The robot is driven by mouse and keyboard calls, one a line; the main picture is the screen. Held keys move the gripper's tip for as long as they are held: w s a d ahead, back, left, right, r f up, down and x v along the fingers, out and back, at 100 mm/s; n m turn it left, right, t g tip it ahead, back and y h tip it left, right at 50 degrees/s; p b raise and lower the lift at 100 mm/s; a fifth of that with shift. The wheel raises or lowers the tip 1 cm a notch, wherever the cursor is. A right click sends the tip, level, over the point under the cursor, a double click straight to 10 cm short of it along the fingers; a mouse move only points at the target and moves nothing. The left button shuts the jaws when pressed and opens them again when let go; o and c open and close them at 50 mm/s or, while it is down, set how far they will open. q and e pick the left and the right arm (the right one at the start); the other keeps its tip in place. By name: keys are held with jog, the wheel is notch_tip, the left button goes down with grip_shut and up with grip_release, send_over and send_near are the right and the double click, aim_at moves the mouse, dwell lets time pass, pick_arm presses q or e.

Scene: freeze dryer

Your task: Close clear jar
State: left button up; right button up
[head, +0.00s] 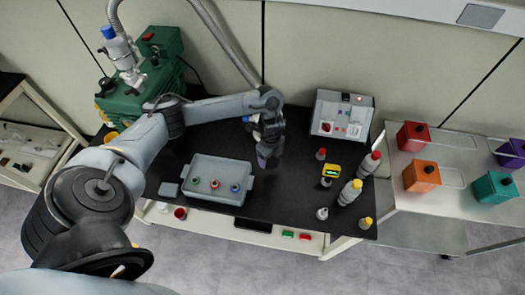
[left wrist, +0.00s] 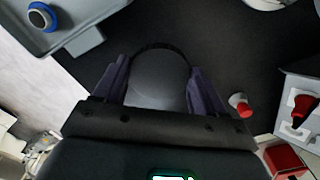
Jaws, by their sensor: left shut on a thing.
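My left gripper (head: 266,161) is over the black table, to the right of the grey tray. In the left wrist view its purple fingers (left wrist: 158,68) are on either side of a round, dark grey lid-like piece (left wrist: 158,78) with a ridged black rim, and they are shut on it. I cannot make out a clear jar under or beside this piece; the arm and hand hide that spot in the head view. My right gripper is in neither view.
A white control box (head: 340,116) stands at the back right. Several bottles, one a white bottle with a red cap (head: 370,164), stand on the right. A green pump (head: 145,85) is at the left.

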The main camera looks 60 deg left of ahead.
aim_at(276, 165)
pick_arm(q)
jog(key=shift+w+d+r+p, duration=0.1)
jog(key=shift+d+r+p, duration=0.1)
jog(key=shift+d+r, duration=0.3)
jog(key=shift+w+d+r+p, duration=0.1)
jog(key=shift+d+r+p, duration=0.1)
jog(key=shift+d, duration=0.45)
jog(key=shift+w+d+r+p, duration=0.1)
jog(key=shift+d+r+p, duration=0.1)
jog(key=shift+d+r, duration=0.3)
jog(key=shift+d+f, duration=0.1)
jog(key=shift+f, duration=0.05)
